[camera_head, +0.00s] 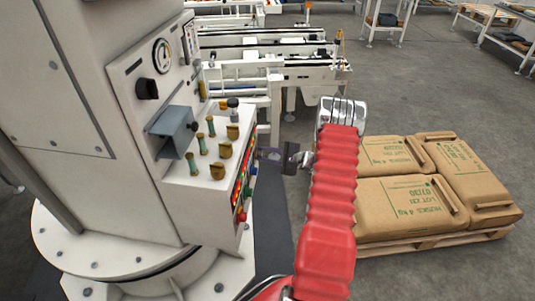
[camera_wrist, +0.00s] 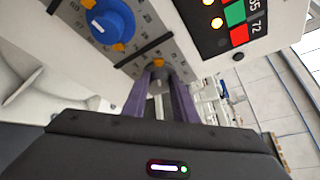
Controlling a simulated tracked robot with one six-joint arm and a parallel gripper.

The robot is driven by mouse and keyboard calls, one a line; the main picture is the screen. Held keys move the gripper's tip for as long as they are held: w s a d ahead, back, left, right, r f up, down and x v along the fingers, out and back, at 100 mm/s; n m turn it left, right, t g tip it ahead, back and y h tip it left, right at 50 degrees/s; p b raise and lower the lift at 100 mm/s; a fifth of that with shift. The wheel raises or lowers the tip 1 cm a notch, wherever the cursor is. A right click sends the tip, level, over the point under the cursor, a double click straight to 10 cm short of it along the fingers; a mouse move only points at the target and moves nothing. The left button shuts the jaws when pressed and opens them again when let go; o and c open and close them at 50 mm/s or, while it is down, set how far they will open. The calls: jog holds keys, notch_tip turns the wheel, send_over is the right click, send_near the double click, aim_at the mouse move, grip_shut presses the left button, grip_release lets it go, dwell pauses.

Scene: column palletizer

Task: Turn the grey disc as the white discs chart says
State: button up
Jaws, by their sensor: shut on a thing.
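My gripper (camera_wrist: 160,97) has its two purple fingers closed at the side face of the control box. Between them a pale grey part of the grey disc (camera_wrist: 159,86) shows, below an orange marker on a scale plate; the fingers hide most of it, so its setting cannot be read. In the head view my gripper (camera_head: 268,155) reaches the right side of the box, and the disc is hidden there. A blue disc (camera_wrist: 112,22) with a white pointer and orange markers sits beside it. I cannot make out a white discs chart in either view.
The white control box (camera_head: 190,195) carries several brass levers and knobs on top. A white gauge (camera_head: 162,55) is on the upright panel. Lights and numbers fill a dark display (camera_wrist: 235,20). A pallet of brown sacks (camera_head: 400,205) stands right of my arm; conveyors (camera_head: 265,70) are behind.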

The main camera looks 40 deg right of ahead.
jog(key=shift+s+d, duration=0.1)
jog(key=shift+d, duration=0.15)
jog(key=shift+c, duration=0.2)
jog(key=shift+a, duration=0.15)
